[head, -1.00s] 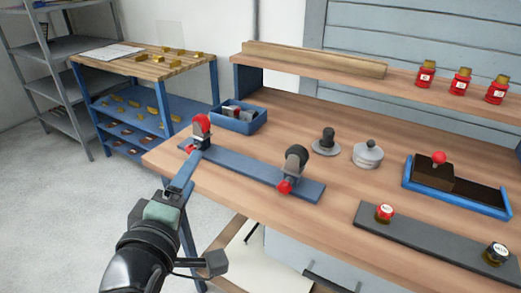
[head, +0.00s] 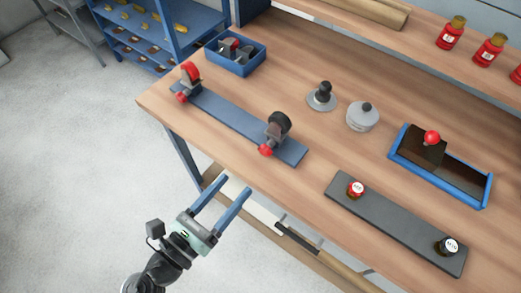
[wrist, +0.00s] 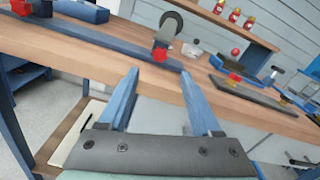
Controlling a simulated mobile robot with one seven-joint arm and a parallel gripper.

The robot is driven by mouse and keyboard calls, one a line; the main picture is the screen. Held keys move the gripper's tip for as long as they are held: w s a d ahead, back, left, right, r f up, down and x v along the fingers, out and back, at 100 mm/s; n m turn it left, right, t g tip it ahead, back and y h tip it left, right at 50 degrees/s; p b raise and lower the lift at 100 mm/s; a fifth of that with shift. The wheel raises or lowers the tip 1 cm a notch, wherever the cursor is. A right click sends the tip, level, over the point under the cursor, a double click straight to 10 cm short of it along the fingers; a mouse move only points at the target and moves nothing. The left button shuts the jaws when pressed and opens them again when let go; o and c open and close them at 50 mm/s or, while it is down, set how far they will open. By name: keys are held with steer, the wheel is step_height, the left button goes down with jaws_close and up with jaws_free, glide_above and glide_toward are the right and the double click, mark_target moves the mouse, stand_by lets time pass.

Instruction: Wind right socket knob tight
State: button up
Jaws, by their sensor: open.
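A blue bar (head: 235,118) lies along the front left part of the bench and carries two sockets. The right socket holds a dark-wheeled caster (head: 279,125), and its red knob (head: 265,150) faces the front edge. The left socket has a red-wheeled caster (head: 190,75) and its own red knob (head: 181,97). My gripper (head: 235,184) is open and empty, off the bench's front edge, below and in front of the right knob. In the wrist view the right knob (wrist: 160,55) shows just beyond the fingertips, apart from them. I cannot tell how tight it is.
A blue bin (head: 238,66) of casters stands behind the bar. A grey pot (head: 362,116), a dark-knobbed stand (head: 321,97), a blue tray (head: 485,192) and a dark strip with two jars (head: 400,222) lie to the right. The floor at left is clear.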

mark_target(263, 152)
steer(key=x, duration=0.9)
steer(key=shift+w+d+b, duration=0.15)
steer(key=shift+w+b, duration=0.15)
steer(key=shift+c, duration=0.2)
jaws_close()
